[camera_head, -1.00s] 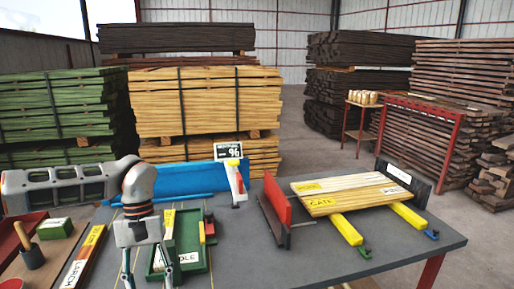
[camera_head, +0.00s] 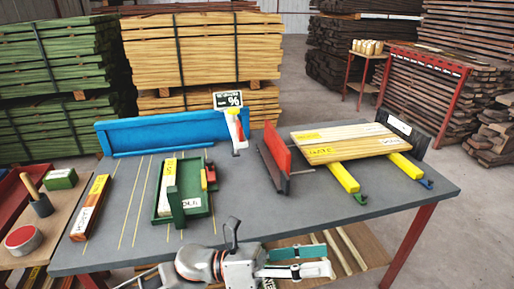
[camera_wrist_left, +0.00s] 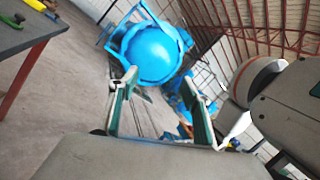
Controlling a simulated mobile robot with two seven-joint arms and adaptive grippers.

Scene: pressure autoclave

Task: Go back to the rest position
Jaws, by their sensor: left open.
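My left gripper (camera_head: 312,262) is low in the head view, in front of the table's near edge, with its fingers pointing right. It is open and empty. In the left wrist view its two fingers (camera_wrist_left: 160,85) stand apart with nothing between them. The grey table (camera_head: 330,215) lies beyond the gripper in the head view, and the gripper appears clear of the things on it. My right gripper is not in view.
The table holds a green tray (camera_head: 205,212), an orange block (camera_head: 90,208), a blue fence (camera_head: 170,133), a red upright plate (camera_head: 277,146) and light boards (camera_head: 350,143). A shelf (camera_head: 345,250) sits below. A large blue round vessel (camera_wrist_left: 150,52) shows in the wrist view.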

